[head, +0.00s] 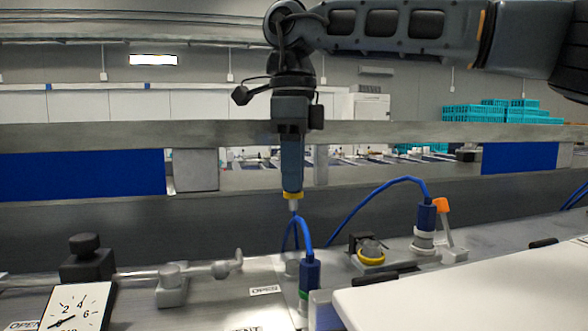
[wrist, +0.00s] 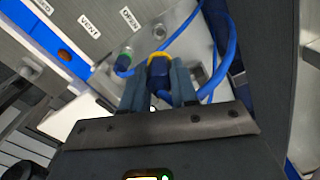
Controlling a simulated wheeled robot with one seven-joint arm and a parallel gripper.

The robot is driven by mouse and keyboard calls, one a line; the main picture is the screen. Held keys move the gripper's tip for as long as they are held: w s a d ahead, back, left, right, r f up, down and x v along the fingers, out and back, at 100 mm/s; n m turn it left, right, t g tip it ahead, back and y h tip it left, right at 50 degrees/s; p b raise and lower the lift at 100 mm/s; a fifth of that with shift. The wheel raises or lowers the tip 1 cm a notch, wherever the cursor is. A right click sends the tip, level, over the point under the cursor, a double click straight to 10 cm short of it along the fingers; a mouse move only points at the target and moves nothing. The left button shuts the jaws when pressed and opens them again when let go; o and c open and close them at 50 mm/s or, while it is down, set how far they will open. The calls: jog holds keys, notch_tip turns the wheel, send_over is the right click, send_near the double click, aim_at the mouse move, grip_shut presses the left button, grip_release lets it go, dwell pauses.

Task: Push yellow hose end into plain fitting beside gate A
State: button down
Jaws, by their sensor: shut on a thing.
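My gripper (head: 292,188) points straight down and is shut on the yellow hose end (head: 293,196), a blue connector with a yellow collar and a pale tip. The tip hangs in the air above the metal deck. In the wrist view the fingers (wrist: 159,88) grip the dark blue body, with the yellow collar (wrist: 158,55) beyond them. A small round grey fitting (wrist: 158,31) shows past the collar, apart from it; I cannot tell whether it is the plain fitting. No gate A label is readable.
A blue connector (head: 310,272) with its hose stands close at lower right. A yellow-ringed fitting (head: 371,252) and another blue connector (head: 426,217) by an orange handle (head: 441,205) stand farther right. A rod with clamps (head: 172,284) and a dial (head: 75,312) lie left.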

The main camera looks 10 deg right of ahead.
aim_at(293, 197)
jog(key=shift+f+b, duration=1.45)
jog(key=shift+f, duration=1.5)
jog(key=shift+f, duration=0.2)
jog(key=shift+f+b, duration=0.3)
jog(key=shift+f, duration=0.05)
jog(key=shift+f+b, duration=0.55)
jog(key=shift+f, duration=1.45)
dwell(1.0)
jog(key=c, duration=1.5)
grip_release()
jog(key=shift+c, duration=0.2)
jog(key=o, duration=1.1)
